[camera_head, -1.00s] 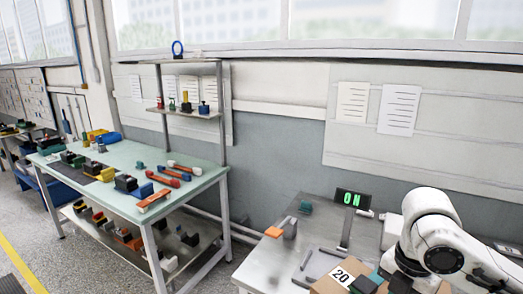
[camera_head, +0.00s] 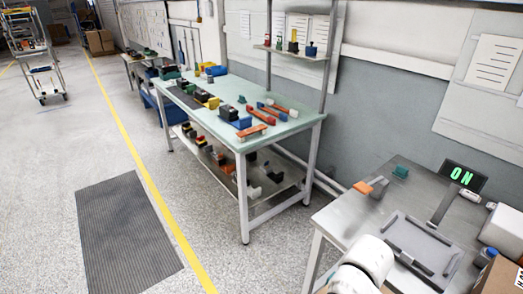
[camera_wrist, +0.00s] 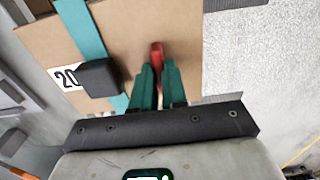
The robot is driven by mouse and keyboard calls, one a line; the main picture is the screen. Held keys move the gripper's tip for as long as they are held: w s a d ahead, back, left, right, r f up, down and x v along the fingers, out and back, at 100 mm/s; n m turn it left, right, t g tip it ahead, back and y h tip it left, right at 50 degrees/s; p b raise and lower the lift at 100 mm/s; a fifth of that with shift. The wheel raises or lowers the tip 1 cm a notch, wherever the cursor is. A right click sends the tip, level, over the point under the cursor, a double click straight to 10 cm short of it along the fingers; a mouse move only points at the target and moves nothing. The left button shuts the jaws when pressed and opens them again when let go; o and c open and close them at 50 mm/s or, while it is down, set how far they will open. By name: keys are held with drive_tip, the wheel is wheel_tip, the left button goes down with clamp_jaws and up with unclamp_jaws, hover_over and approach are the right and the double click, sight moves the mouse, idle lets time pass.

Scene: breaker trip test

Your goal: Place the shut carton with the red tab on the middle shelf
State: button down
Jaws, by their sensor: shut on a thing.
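The carton (camera_wrist: 130,35) is brown cardboard, with a teal band, a black block and a white label reading 20. In the wrist view my gripper (camera_wrist: 157,68) is shut on its red tab (camera_wrist: 157,54). Part of a brown carton (camera_head: 496,280) with a cut-off label shows in the head view's lower right corner; my gripper is out of that view. A wheeled rack (camera_head: 38,68) with several levels stands at the far upper left. I cannot tell which shelf is the middle one meant.
A metal table (camera_head: 345,215) with a grey tray (camera_head: 425,243) and an ON display (camera_head: 463,175) is at right. A green-topped bench (camera_head: 295,125) holding several parts stands beyond. The floor around the dark mat (camera_head: 122,235) and yellow line is clear.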

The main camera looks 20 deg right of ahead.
drive_tip(key=w+a+f+m, duration=0.1)
drive_tip(key=a+f, duration=0.1)
drive_tip(key=w+a+f+m, duration=0.3)
drive_tip(key=a+f, duration=0.1)
drive_tip(key=shift+w+a+f+m, duration=0.2)
drive_tip(key=shift+a+m, duration=0.1)
drive_tip(key=shift+a, duration=0.1)
drive_tip(key=shift+w+r, duration=0.15)
drive_tip(key=shift+r, duration=0.05)
drive_tip(key=shift+s+d+f, duration=0.1)
drive_tip(key=shift+s+d, duration=0.05)
drive_tip(key=shift+s, duration=0.05)
drive_tip(key=shift+f+b, duration=0.3)
drive_tip(key=shift+f, duration=0.05)
drive_tip(key=w+a+r, duration=0.4)
drive_tip(key=w, duration=0.1)
drive_tip(key=shift+s+d+f, duration=0.65)
drive_tip(key=shift+s, duration=0.2)
drive_tip(key=shift+s+d+f, duration=0.6)
drive_tip(key=shift+s+f, duration=0.1)
drive_tip(key=shift+s, duration=0.15)
drive_tip(key=shift+s+d+f, duration=0.65)
drive_tip(key=shift+s, duration=0.2)
drive_tip(key=shift+w+r, duration=0.1)
